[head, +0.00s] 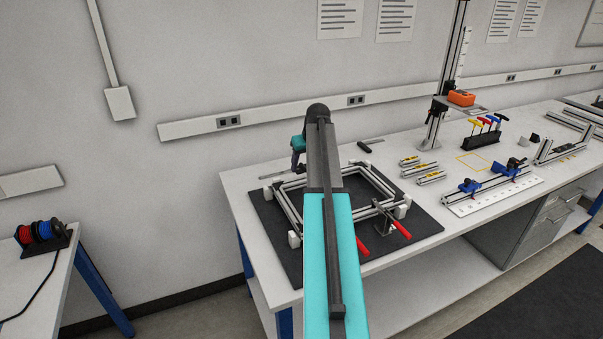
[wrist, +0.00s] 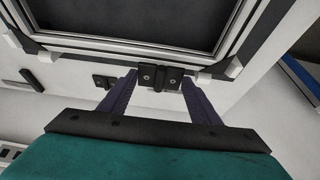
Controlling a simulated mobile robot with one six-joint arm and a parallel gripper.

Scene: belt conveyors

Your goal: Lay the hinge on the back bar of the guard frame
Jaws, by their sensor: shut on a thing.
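The guard frame (head: 287,211) is a square of silver profile bars with white corner blocks, lying on a black mat on the bench. In the wrist view its back bar (wrist: 100,44) runs across the upper part. The hinge (wrist: 159,77) is a small black plate with two holes. My gripper (wrist: 158,82) is shut on it, one purple finger at each side. The hinge appears at the outer edge of the back bar; whether it touches the bar I cannot tell. In the head view my gripper (head: 297,163) is at the frame's back left, and the hinge cannot be made out.
Red-handled clamps (head: 400,229) stand at the frame's front right. A black handle (head: 364,147) lies behind the frame. In the wrist view a small dark block (wrist: 103,80) lies beside my gripper. Yellow-marked bars (head: 420,170) lie right of the mat.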

